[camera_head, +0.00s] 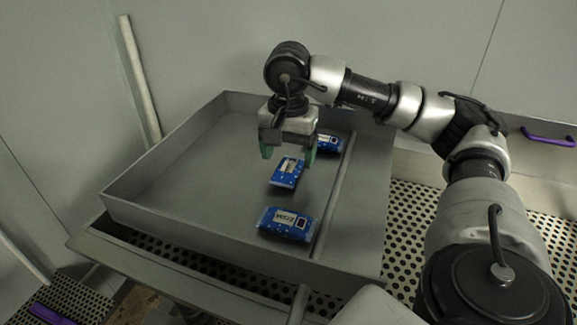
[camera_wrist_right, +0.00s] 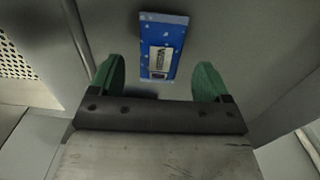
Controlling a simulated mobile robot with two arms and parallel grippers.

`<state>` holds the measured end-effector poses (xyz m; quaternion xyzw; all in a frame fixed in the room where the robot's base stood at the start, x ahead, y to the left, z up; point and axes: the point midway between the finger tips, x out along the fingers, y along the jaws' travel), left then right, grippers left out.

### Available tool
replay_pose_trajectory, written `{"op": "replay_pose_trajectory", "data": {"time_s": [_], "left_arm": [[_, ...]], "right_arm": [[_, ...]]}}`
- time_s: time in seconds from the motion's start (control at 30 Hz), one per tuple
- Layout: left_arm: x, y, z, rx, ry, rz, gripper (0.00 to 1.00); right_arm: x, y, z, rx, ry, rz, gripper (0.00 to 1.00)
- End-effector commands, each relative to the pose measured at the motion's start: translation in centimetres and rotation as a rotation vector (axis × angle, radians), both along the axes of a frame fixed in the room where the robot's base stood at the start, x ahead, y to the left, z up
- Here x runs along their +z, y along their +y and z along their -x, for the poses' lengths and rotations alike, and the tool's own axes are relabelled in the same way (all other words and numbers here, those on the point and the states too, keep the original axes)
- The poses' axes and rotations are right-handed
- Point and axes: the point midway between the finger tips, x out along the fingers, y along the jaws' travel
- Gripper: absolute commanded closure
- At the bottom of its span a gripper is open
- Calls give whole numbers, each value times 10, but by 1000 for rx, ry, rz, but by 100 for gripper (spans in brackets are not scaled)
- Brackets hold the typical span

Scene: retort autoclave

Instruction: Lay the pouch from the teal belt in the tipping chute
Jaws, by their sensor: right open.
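My right gripper (camera_head: 288,156) is open over a broad, shallow grey tray, which looks like the tipping chute (camera_head: 165,213). Its green fingers point down, with nothing between them. A blue pouch (camera_head: 286,173) with a pale label lies flat on the tray floor just below the fingers. In the right wrist view this blue pouch (camera_wrist_right: 163,35) lies beyond the fingertips, apart from both. A second blue pouch (camera_head: 286,224) lies nearer the front, and a third blue pouch (camera_head: 328,144) lies behind the gripper, partly hidden. No teal belt is visible. My left gripper is out of view.
The tray has raised walls, and a raised rib (camera_head: 333,195) runs right of the pouches. Perforated metal (camera_head: 415,225) lies to the right. A purple handle (camera_head: 548,137) is at far right. A pale post (camera_head: 140,80) stands behind. The tray's left part is bare.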

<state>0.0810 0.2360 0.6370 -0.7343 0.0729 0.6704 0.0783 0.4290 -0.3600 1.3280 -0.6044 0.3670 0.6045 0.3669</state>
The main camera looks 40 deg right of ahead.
Motion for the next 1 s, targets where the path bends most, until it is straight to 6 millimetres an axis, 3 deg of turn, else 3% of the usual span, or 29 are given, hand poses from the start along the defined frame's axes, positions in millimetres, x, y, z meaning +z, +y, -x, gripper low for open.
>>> {"op": "replay_pose_trajectory", "data": {"time_s": [0.1, 0.3, 0.37, 0.6, 1.0], "left_arm": [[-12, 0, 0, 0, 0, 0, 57], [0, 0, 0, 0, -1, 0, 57], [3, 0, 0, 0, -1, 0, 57], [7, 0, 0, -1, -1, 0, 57], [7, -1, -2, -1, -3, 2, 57]], "right_arm": [[26, 1, -1, 0, -7, -1, 22], [73, 0, -1, -1, -4, 0, 22], [79, 0, -1, -1, -4, 1, 22], [89, 0, 0, -1, -1, 0, 22], [87, 1, -1, -2, 0, -4, 22]]}}
